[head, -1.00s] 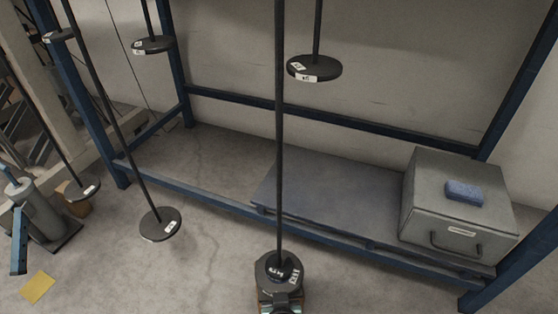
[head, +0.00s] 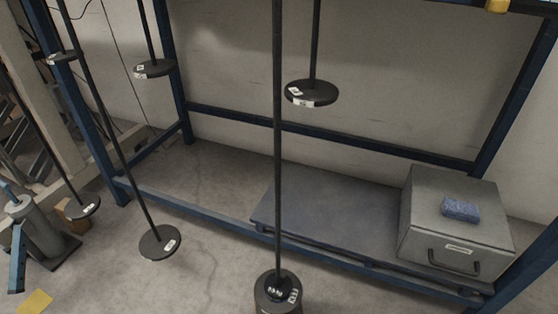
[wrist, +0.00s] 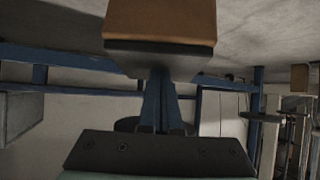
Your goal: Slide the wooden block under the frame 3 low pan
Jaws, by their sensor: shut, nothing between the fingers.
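The low pan (head: 278,293) of the nearest lever hangs on its long dark rod at the bottom middle of the head view; its underside is cut off. The wooden block (wrist: 160,20) is brown and fills the top middle of the wrist view, where the floor shows uppermost. A dark band (wrist: 160,57) adjoins the block; I cannot tell whether it is a shaded face or the pan. My gripper (wrist: 160,76) is shut and empty, its blue fingers ending at this dark band. Contact is unclear. The block is not clearly visible in the head view.
Other low pans hang at the left (head: 160,242) and far left (head: 83,205), the latter near a brown block (head: 72,209). Higher pans (head: 311,93) hang behind. A grey case (head: 425,235) with a blue sponge (head: 460,210) stands on a low platform (head: 320,220) at right.

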